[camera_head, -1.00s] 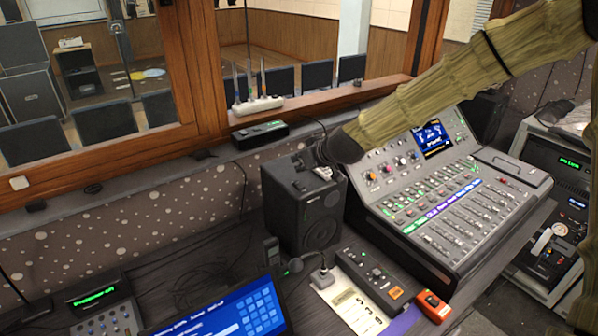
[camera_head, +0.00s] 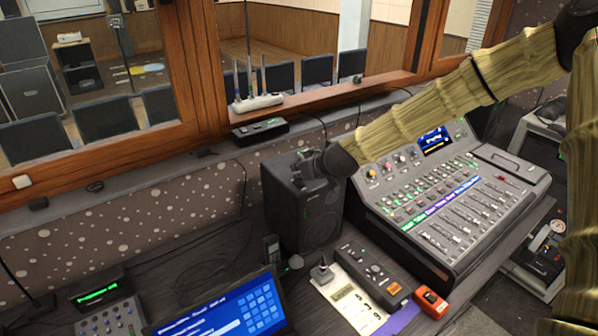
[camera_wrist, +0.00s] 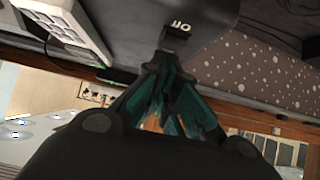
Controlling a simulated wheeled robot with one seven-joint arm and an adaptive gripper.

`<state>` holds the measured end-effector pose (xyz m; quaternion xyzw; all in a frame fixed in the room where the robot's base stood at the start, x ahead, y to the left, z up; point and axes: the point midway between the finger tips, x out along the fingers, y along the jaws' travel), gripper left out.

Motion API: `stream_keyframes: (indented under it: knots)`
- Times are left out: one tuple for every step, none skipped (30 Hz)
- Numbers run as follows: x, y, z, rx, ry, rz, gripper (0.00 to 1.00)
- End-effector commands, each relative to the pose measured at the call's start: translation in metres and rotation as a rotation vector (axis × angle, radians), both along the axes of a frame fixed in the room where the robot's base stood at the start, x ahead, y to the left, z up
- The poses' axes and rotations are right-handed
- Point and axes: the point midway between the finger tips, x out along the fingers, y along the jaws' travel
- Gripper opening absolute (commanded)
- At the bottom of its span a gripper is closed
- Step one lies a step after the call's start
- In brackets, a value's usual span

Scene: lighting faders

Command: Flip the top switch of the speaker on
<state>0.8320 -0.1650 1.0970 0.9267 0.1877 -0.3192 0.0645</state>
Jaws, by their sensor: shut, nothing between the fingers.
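The black speaker (camera_head: 318,218) stands on the desk below the window ledge, left of the mixing console. My gripper (camera_head: 308,168) is at the top of the speaker, and my wrist hides part of that top. In the wrist view, the fingers of my gripper (camera_wrist: 178,62) are together, with teal inner sides and nothing held. Their tips meet at or very near a small dark switch (camera_wrist: 177,36) on the speaker's dark surface (camera_wrist: 145,20). White lettering beside the switch is upside down and hard to read. I cannot tell the switch's position or whether the tips touch it.
The mixing console (camera_head: 465,215) lies close on the right, under my arm. A small control box (camera_head: 372,275), an orange device (camera_head: 431,303) and a blue screen (camera_head: 225,312) are in front. The wooden window frame (camera_head: 205,80) rises behind. A black box (camera_head: 260,131) sits on the ledge.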

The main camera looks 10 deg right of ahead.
Motion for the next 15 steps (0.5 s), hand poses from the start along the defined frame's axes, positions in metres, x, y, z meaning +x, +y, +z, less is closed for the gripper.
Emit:
stream_keyframes:
  knots:
    - [0.0, 0.0001, 0.0001, 0.0, 0.0, 0.0, 0.0]
    - [-0.0001, 0.0001, 0.0001, 0.0, 0.0, 0.0, 0.0]
    - [0.0001, 0.0002, 0.0004, 0.0, 0.001, 0.0, 0.0]
    - [0.0002, 0.0004, 0.0005, -0.002, 0.002, 0.001, 0.0]
    - [0.0003, 0.0007, 0.0007, -0.002, 0.005, 0.001, 0.0]
    - [0.0005, 0.0013, 0.0009, -0.005, 0.01, 0.002, 0.0]
    - [0.0008, 0.0017, 0.001, -0.007, 0.014, 0.003, 0.0]
    - [0.0011, 0.002, 0.0009, -0.01, 0.02, 0.003, 0.0]
    - [0.0018, 0.0017, 0.0004, -0.014, 0.028, 0.003, 0.0]
    - [0.0021, 0.0018, -0.0002, -0.018, 0.035, 0.003, 0.0]
    - [0.0024, 0.0023, -0.0009, -0.021, 0.042, 0.003, 0.0]
    - [0.0018, 0.0015, -0.0046, -0.016, 0.041, 0.002, 0.0]
    - [0.0018, 0.0015, -0.0046, -0.016, 0.041, 0.002, 0.0]
    - [0.0017, 0.0015, -0.0045, -0.016, 0.041, 0.002, 0.0]
    - [0.0017, 0.0015, -0.0044, -0.016, 0.04, 0.002, 0.0]
